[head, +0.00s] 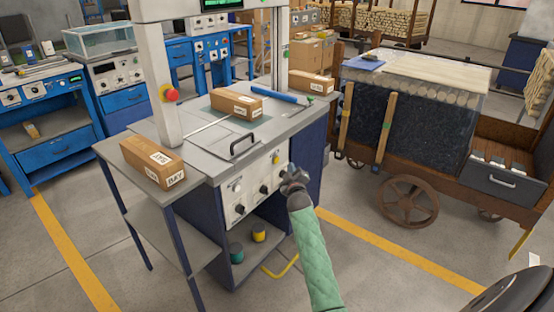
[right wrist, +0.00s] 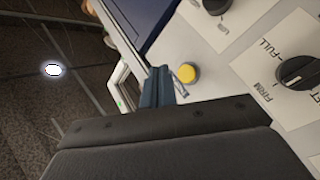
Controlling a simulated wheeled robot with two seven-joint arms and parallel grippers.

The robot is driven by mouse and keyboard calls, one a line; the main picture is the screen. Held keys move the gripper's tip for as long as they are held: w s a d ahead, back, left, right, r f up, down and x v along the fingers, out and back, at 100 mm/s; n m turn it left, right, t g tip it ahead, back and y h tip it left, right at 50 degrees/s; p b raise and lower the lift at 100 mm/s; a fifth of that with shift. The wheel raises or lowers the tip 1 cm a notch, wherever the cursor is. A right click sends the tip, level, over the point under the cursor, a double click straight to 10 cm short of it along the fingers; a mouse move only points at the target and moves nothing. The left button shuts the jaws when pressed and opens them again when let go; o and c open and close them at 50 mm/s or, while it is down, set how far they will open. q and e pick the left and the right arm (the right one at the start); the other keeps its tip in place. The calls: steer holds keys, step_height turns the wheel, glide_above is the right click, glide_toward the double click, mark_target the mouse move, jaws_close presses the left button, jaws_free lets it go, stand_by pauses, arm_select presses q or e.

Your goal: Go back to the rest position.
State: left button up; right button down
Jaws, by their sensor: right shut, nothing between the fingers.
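My right gripper (head: 291,178) is in front of the control panel on the near side of the grey workbench, at the end of my green-sleeved arm. It is shut and empty. In the right wrist view the gripper (right wrist: 165,85) shows close to the panel face, beside a yellow button (right wrist: 187,73) and black knobs (right wrist: 297,71). Whether the fingers touch the panel I cannot tell. My left gripper is not in view.
The workbench (head: 215,165) carries several cardboard boxes (head: 236,104), a blue object and a metal handle. A red emergency button (head: 168,93) sits on its post. A wooden cart (head: 460,200) stands to the right. Open floor (head: 380,275) lies between bench and cart, with yellow lines.

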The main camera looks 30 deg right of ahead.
steer(key=shift+s+d, duration=0.2)
steer(key=shift+s, duration=0.4)
